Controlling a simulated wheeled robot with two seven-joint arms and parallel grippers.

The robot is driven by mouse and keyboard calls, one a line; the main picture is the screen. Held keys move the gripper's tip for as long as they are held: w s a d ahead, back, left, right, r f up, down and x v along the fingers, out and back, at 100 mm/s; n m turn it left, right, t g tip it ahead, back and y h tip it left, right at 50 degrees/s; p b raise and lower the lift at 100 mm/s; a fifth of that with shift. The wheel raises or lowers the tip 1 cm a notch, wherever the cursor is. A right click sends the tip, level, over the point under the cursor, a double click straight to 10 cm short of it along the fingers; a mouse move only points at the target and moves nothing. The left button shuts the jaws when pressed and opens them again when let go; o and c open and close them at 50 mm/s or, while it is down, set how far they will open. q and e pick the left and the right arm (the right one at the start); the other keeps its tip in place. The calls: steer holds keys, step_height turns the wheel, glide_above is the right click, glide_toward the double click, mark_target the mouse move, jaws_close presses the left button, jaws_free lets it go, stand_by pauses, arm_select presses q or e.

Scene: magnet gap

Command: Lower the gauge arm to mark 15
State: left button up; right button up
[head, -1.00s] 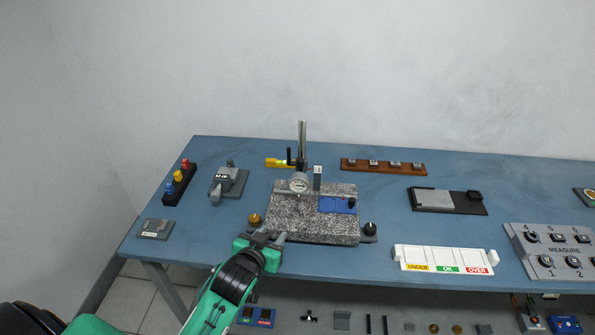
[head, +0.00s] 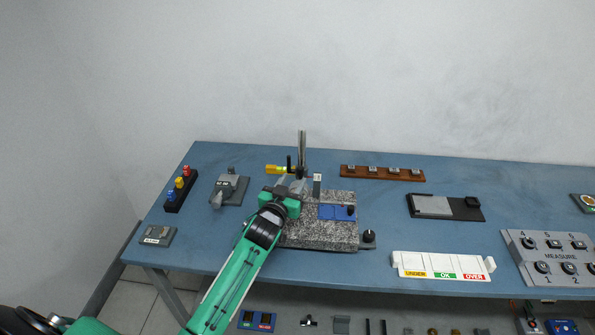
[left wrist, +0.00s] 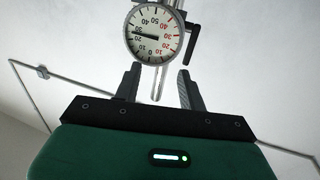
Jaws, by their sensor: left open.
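The dial gauge (left wrist: 155,33) has a round white face, shown turned over in the left wrist view, with black and red numbers. Its needle points left, by the black 20 and 30. Its thin stem hangs between my finger tips. In the head view, my left gripper (head: 290,188) is over the back left of the granite base and covers the dial. The chrome post (head: 302,146) rises behind it. In the left wrist view, my left gripper (left wrist: 158,82) is open, its fingers on either side of the stem, apparently apart from it. A dark lever (left wrist: 191,42) is right of the dial.
The granite base (head: 320,236) carries a blue plate (head: 335,212); a black knob (head: 369,237) is at its right. A yellow piece (head: 274,168) is by the post. A brown rack (head: 382,173) stands behind right, and a white sorting tray (head: 438,266) in front right.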

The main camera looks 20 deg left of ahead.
mark_target(299, 171)
arm_select(q)
steer(key=shift+w+p, duration=0.4)
steer(key=shift+w, duration=1.85)
jaws_close()
